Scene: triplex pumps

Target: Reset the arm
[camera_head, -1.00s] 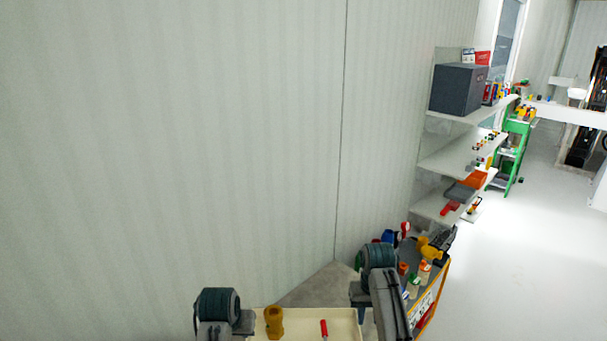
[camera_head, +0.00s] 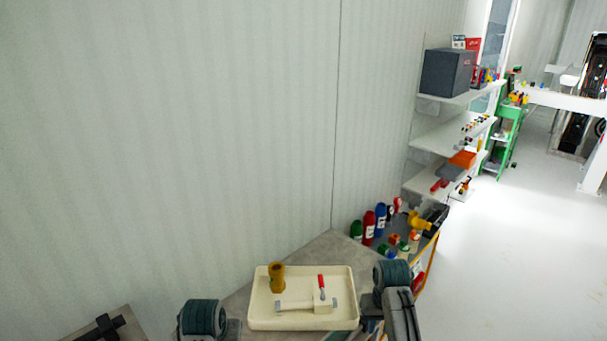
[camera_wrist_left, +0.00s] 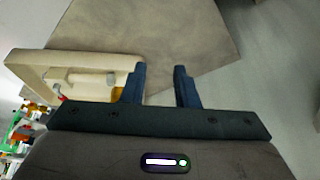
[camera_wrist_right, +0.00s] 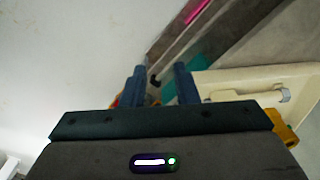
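My right gripper shows at the lower right of the tray in the head view, mostly hidden by its arm (camera_head: 398,300). In the right wrist view its two blue fingers (camera_wrist_right: 160,75) stand apart with nothing between them. My left arm's wrist (camera_head: 203,318) shows at the bottom of the head view, left of the tray; its fingers are not clear there. In the left wrist view the left fingers (camera_wrist_left: 160,75) are apart and empty.
A cream tray (camera_head: 300,324) holds a brass-coloured part (camera_head: 277,279), a red-handled tool (camera_head: 321,286) and a metal bar fitting (camera_head: 292,306). Coloured bottles (camera_head: 369,227) crowd a cart at right. Wall shelves (camera_head: 440,140) stand behind. Floor at right (camera_head: 520,240) is clear.

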